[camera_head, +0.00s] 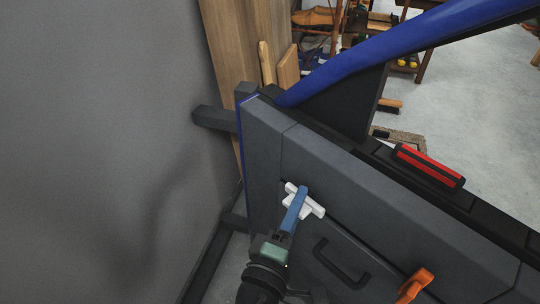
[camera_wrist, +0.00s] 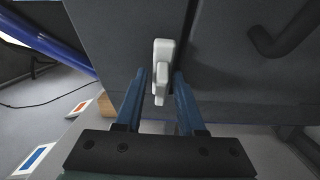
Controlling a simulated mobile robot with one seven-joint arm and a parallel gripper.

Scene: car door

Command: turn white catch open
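The white catch (camera_head: 305,199) is mounted on the inner face of the grey car door (camera_head: 370,215), near its left edge. In the wrist view the white catch (camera_wrist: 161,72) stands upright, with a smaller raised lever on its front. My gripper (camera_head: 297,200) is at the catch and partly covers it in the head view. In the wrist view its two blue fingers (camera_wrist: 159,92) are spread, one on each side of the catch's lower part, with gaps visible on both sides.
A black pull handle (camera_head: 340,264) and an orange handle (camera_head: 413,285) are on the door to the right. A red and black piece (camera_head: 428,167) lies on the door's top edge. A blue frame bar (camera_head: 400,45) slopes above. A grey wall (camera_head: 90,150) stands left.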

